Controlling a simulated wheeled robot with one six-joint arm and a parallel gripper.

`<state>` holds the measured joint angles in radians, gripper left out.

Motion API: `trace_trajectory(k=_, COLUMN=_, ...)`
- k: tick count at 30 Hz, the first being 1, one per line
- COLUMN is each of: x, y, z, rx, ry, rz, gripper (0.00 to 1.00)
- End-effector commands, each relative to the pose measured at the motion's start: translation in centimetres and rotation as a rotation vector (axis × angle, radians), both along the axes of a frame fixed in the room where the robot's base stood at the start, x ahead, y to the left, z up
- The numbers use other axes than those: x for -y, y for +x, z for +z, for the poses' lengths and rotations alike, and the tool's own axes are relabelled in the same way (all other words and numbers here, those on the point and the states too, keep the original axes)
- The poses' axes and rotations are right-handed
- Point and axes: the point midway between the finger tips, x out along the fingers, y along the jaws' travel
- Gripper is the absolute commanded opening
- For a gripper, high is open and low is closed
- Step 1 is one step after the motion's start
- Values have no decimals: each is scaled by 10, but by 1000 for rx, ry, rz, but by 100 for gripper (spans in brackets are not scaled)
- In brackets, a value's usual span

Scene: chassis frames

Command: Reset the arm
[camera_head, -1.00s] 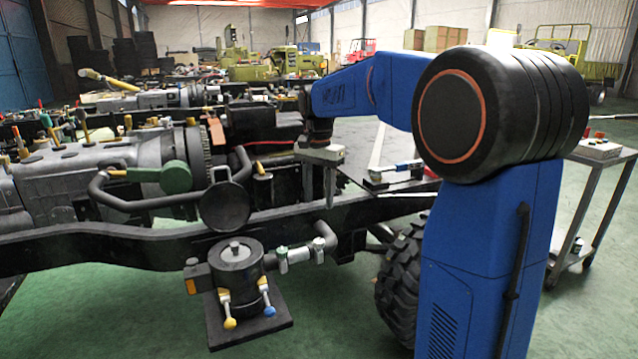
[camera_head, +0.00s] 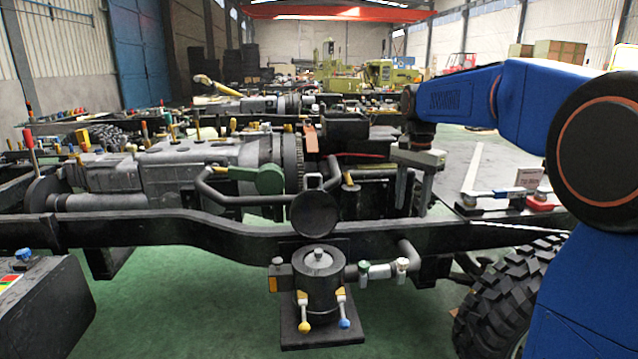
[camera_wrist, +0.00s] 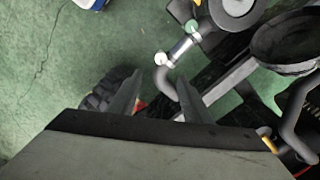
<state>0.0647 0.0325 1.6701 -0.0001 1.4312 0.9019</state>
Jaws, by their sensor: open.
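My blue arm (camera_head: 470,95) reaches in from the right of the head view, its forearm extended left over the chassis frame. My gripper (camera_head: 412,200) points down at the arm's end, open and empty, over the right part of the chassis. In the wrist view my gripper (camera_wrist: 158,92) shows two spread fingers with no object held between them. Part of a curved grey pipe lies below and beyond the fingers there.
The dark chassis rail (camera_head: 150,229) crosses the head view. A black canister (camera_head: 318,275) hangs on its near side and a large tyre (camera_head: 510,300) stands at right. A dark box (camera_head: 50,310) is at lower left. Green floor (camera_head: 190,310) is open between box and canister.

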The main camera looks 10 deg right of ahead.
Motion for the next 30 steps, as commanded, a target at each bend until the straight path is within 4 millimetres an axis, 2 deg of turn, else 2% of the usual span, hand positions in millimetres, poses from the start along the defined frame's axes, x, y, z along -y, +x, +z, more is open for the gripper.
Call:
trace_trajectory(k=7, x=-10, y=-59, z=1, rx=65, ry=-9, rz=147, gripper=45)
trace_trajectory(k=14, x=-18, y=-122, z=-10, rx=134, ry=-30, rz=318, gripper=45)
trace_trajectory(k=23, x=-26, y=-202, z=-39, rx=222, ry=-72, rz=539, gripper=45)
trace_trajectory(k=30, x=-32, y=-262, z=-74, rx=290, ry=-119, rz=713, gripper=45)
